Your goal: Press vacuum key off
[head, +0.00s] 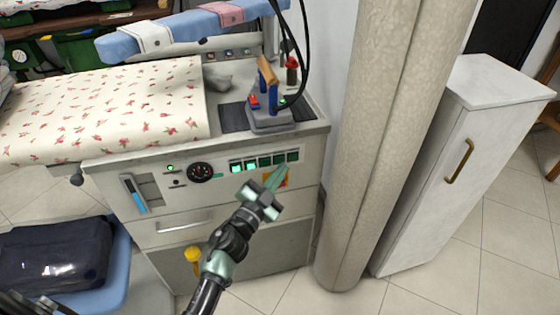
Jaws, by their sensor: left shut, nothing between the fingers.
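A row of several green keys (265,162) sits on the front panel (222,184) of the ironing station. The leftmost keys look brighter than the others. Their labels are too small to read, so I cannot tell which is the vacuum key. My left gripper (277,177) is shut and empty, with its tips just below the right part of the key row. I cannot tell whether the tips touch the panel. The gripper partly hides an orange and yellow label (283,181). My right gripper is not in view.
A steam iron (268,118) stands on the worktop above the keys. A round gauge (200,172) and a blue-handled slider (134,194) are left of the keys. A beige column (375,130) and white cabinet (440,170) stand to the right. A drawer (215,222) is below.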

